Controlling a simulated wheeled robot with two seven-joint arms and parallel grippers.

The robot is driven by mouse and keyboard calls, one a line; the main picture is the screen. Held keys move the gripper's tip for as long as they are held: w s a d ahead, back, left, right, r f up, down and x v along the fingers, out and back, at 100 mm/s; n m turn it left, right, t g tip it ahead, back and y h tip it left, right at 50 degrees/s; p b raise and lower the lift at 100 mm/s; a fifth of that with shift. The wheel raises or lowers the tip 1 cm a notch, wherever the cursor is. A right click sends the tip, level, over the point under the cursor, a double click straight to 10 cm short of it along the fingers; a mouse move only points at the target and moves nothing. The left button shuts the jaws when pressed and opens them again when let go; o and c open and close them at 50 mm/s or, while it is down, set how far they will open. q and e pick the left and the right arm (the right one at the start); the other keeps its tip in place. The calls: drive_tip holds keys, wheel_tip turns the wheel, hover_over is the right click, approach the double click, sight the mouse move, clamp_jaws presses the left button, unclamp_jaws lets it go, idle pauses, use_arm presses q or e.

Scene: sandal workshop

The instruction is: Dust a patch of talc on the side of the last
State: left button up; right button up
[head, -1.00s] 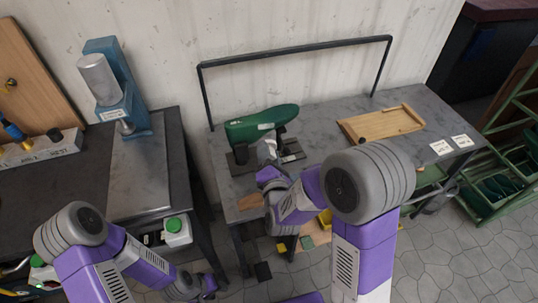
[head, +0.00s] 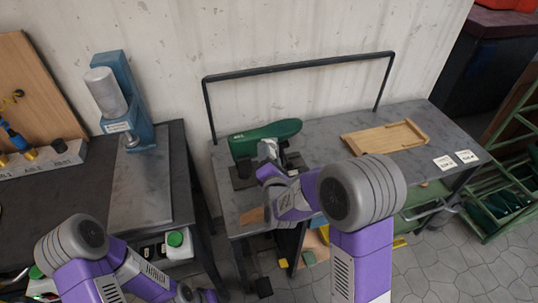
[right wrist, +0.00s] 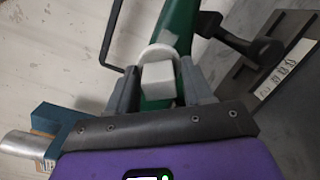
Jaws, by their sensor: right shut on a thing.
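The green last (head: 262,136) sits sideways on a dark stand (head: 240,176) on the grey bench. My right gripper (head: 268,152) is in front of the side of the last and hides part of it. In the right wrist view my right gripper (right wrist: 160,78) is shut on a small white block with a rounded white pad (right wrist: 158,54). The pad lies over the green last (right wrist: 176,25), very close to it; I cannot tell whether they touch. No separate talc patch can be made out. My left arm is low at the left; its gripper is out of the picture.
A black rail (head: 300,64) stands behind the last. A blue press (head: 122,100) stands on the left table. The bench between stand and tray is clear.

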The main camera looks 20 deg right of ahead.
sight(279, 139)
drive_tip(key=shift+w+d, duration=0.1)
drive_tip(key=shift+w, duration=0.9)
idle(0.3)
drive_tip(key=shift+d, duration=0.1)
drive_tip(key=shift+s+d, duration=0.15)
drive_tip(key=shift+d, duration=0.8)
drive_tip(key=shift+s+d, duration=0.1)
drive_tip(key=shift+d, duration=0.85)
drive_tip(key=shift+w+a+r, duration=0.1)
drive_tip(key=shift+w+a, duration=0.05)
drive_tip(key=shift+a, duration=0.85)
drive_tip(key=shift+w+a, duration=0.15)
drive_tip(key=shift+a, duration=0.85)
drive_tip(key=shift+s, duration=0.1)
drive_tip(key=shift+s+a+p, duration=0.2)
drive_tip(key=shift+s, duration=1.25)
drive_tip(key=shift+s+a+p, duration=0.15)
drive_tip(key=shift+s+p, duration=0.05)
drive_tip(key=shift+s, duration=1.25)
drive_tip(key=shift+s+a, duration=0.15)
drive_tip(key=shift+s, duration=1.3)
